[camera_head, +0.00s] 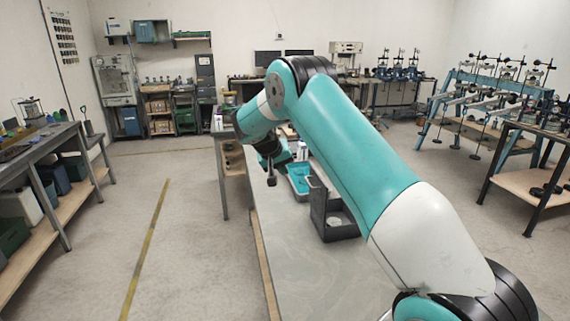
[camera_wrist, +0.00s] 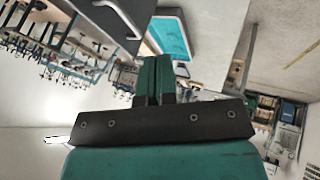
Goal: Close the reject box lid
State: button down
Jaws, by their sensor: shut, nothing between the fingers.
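The dark grey reject box (camera_head: 345,233) stands on the bench, partly behind my arm in the head view. Its top looks open, with something pale inside. A dark panel (camera_head: 318,199), apparently the raised lid, stands up at its left side. In the wrist view a dark panel (camera_wrist: 108,18) with a pale bar handle shows at the top; it seems to be the same lid. My gripper (camera_head: 271,182) is shut and empty, left of the box and apart from it, above the bench's left edge. Its fingers (camera_wrist: 155,62) also show closed together in the wrist view.
A teal tray (camera_head: 297,184) lies on the bench between my gripper and the box; it also shows in the wrist view (camera_wrist: 172,36). The near bench top (camera_head: 315,280) is clear. Shelving stands at left, and a rack (camera_head: 475,110) stands at right.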

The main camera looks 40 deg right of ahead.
jog(key=d+f+p, duration=0.5)
jog(key=d+f, duration=0.1)
jog(key=d, duration=0.1)
jog(key=shift+s+f, duration=0.15)
jog(key=shift+s, duration=0.3)
jog(key=shift+d, duration=0.1)
